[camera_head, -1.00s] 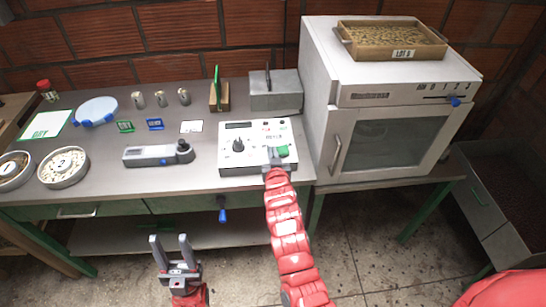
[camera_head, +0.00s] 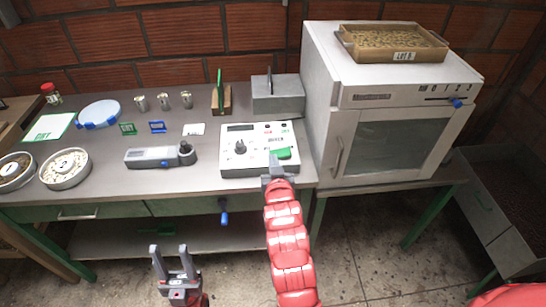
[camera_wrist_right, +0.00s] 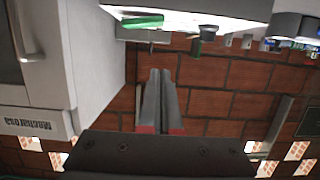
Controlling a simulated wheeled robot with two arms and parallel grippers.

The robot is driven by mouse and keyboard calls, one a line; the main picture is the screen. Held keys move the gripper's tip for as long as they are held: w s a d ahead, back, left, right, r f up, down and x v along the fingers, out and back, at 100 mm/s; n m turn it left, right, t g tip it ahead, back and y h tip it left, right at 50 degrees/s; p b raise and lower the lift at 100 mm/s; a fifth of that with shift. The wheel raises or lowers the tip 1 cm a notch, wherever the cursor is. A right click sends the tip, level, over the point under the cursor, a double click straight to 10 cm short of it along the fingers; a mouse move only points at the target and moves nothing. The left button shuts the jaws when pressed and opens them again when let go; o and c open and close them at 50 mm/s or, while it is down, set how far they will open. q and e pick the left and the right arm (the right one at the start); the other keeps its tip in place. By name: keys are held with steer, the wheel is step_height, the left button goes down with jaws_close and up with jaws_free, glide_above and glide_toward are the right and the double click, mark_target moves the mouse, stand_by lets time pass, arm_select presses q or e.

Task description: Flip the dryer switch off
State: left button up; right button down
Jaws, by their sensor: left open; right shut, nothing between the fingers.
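The white control box (camera_head: 258,150) stands on the bench, with a display, a black knob (camera_head: 240,147) and a green switch (camera_head: 281,153) at its front right. The white dryer cabinet (camera_head: 390,95) stands to its right, with a blue-knobbed slider (camera_head: 457,103) beside numbers. My right gripper (camera_head: 273,167) is shut and empty at the box's front edge, just in front of the green switch. In the right wrist view its closed fingers (camera_wrist_right: 161,90) are apart from the green switch (camera_wrist_right: 142,22). My left gripper (camera_head: 168,250) is open and empty in front of the bench.
A wooden tray of beans (camera_head: 395,44) sits on the dryer. A grey handheld device (camera_head: 158,157) lies left of the box. A grey block (camera_head: 278,95) stands behind the box. Round bean dishes (camera_head: 64,168) are at the bench's left. Floor in front is clear.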

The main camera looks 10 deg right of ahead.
steer(key=shift+s+r, duration=0.15)
steer(key=shift+s, duration=0.5)
